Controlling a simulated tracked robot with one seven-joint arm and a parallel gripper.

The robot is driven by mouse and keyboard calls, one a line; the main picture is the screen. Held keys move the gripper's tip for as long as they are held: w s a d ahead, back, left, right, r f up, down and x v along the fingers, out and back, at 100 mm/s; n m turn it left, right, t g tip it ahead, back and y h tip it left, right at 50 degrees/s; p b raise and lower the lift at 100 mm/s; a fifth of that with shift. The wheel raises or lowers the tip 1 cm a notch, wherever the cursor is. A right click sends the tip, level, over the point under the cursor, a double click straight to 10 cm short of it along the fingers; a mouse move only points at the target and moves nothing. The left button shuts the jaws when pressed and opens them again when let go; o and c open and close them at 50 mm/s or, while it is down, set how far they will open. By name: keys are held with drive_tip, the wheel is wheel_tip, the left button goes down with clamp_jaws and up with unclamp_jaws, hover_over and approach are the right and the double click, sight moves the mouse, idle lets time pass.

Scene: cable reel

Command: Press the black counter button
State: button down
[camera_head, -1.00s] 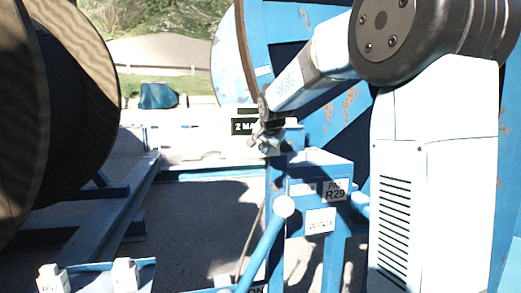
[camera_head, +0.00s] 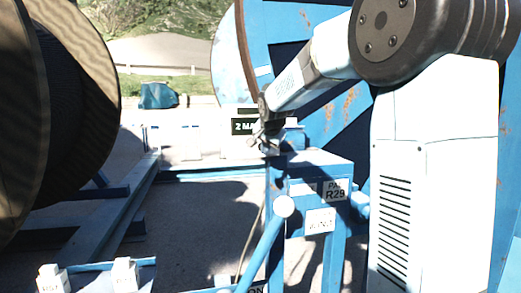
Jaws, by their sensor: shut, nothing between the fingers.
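My gripper (camera_head: 262,143) is small in the picture, at the end of my arm, and points down and to the left. Its fingers are shut with nothing visible between them. It is at the upper left corner of the blue stand (camera_head: 317,163), next to a dark display sign (camera_head: 242,127) reading "2 MA", partly covered by the gripper. I cannot make out a black counter button; it may be hidden behind the gripper or too small. I cannot tell whether the fingertips touch anything.
A big reel of dark cable (camera_head: 75,120) stands at the left. A large blue reel (camera_head: 345,120) with rust spots is behind my arm. A blue lever with a white knob (camera_head: 284,206) rises in front of the stand. Labels, one reading "R29" (camera_head: 336,191), are on the stand.

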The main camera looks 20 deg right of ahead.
drive_tip(key=shift+w, duration=0.15)
drive_tip(key=shift+w, duration=0.3)
drive_tip(key=shift+w+r, duration=0.1)
drive_tip(key=shift+w, duration=0.45)
idle(1.0)
drive_tip(key=shift+s, duration=1)
drive_tip(key=shift+s, duration=2.5)
